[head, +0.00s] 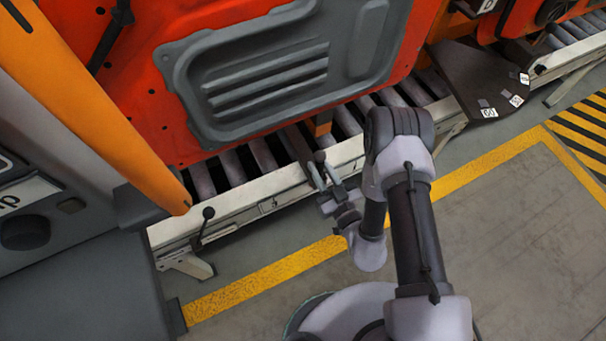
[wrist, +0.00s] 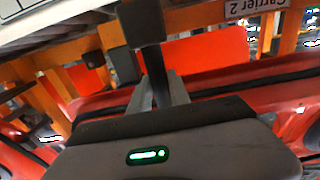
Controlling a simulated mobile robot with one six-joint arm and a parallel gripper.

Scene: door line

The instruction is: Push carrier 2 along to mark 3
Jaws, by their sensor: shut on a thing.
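Carrier 2, with its name on an upside-down white label (wrist: 256,8) in the wrist view, has an orange frame. In the head view, a large orange-red door panel (head: 130,60) with a grey inner part stands over the roller line. My gripper (head: 318,172) is at the near rail of the line, below the panel's lower edge. In the wrist view my gripper (wrist: 157,92) is shut on a dark upright handle (wrist: 153,62) under the orange frame. A small white plate (head: 268,205) is on the rail, its print too small to read; I cannot tell which mark is 3.
A roller conveyor (head: 230,172) with a pale rail runs from lower left to upper right. A lever with a black knob (head: 208,213) stands at its left. A dark plate (head: 475,82) with tags juts out at right. Grey floor (head: 520,220) inside yellow lines is clear.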

